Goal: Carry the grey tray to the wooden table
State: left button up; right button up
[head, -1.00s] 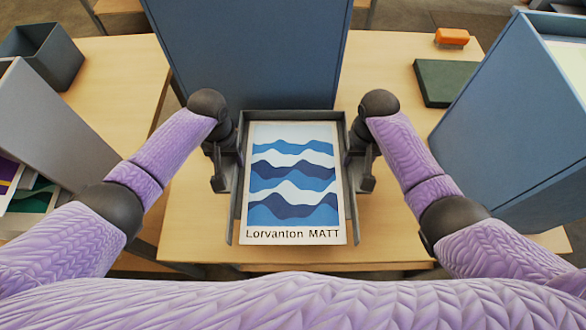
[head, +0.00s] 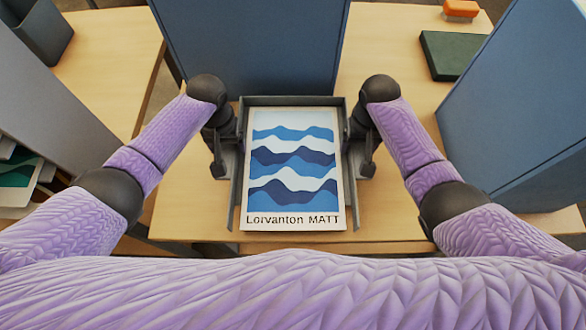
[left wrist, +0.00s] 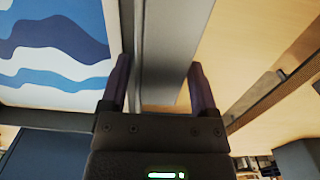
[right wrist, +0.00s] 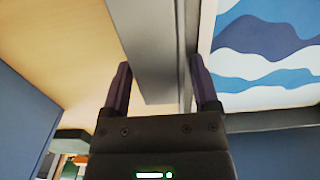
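The grey tray (head: 236,207) is in the middle of the head view, level-looking, with a poster of blue waves marked "Lorvanton MATT" (head: 292,170) lying in it. My left gripper (head: 228,160) is at its left wall and my right gripper (head: 358,160) at its right wall. In the left wrist view the fingers (left wrist: 160,88) straddle the grey wall; in the right wrist view the fingers (right wrist: 160,88) do the same. The tray is over the near part of a wooden table (head: 390,205); I cannot tell the gap below.
A tall blue block (head: 250,45) stands just behind the tray. Another blue block (head: 525,120) is at the right, near a green box (head: 452,55) and an orange object (head: 461,9). A second wooden tabletop (head: 110,65) and a grey cabinet (head: 55,95) are at the left.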

pick_arm(q)
jog(key=shift+o, duration=0.7)
jog(key=shift+r, duration=0.1)
pick_arm(e)
jog(key=shift+o, duration=0.7)
jog(key=shift+r, duration=0.1)
pick_arm(q)
notch_tip(320, 180, up, 12)
pick_arm(e)
notch_tip(320, 180, up, 12)
pick_arm(q)
jog(key=shift+w, duration=0.1)
pick_arm(e)
jog(key=shift+w, duration=0.1)
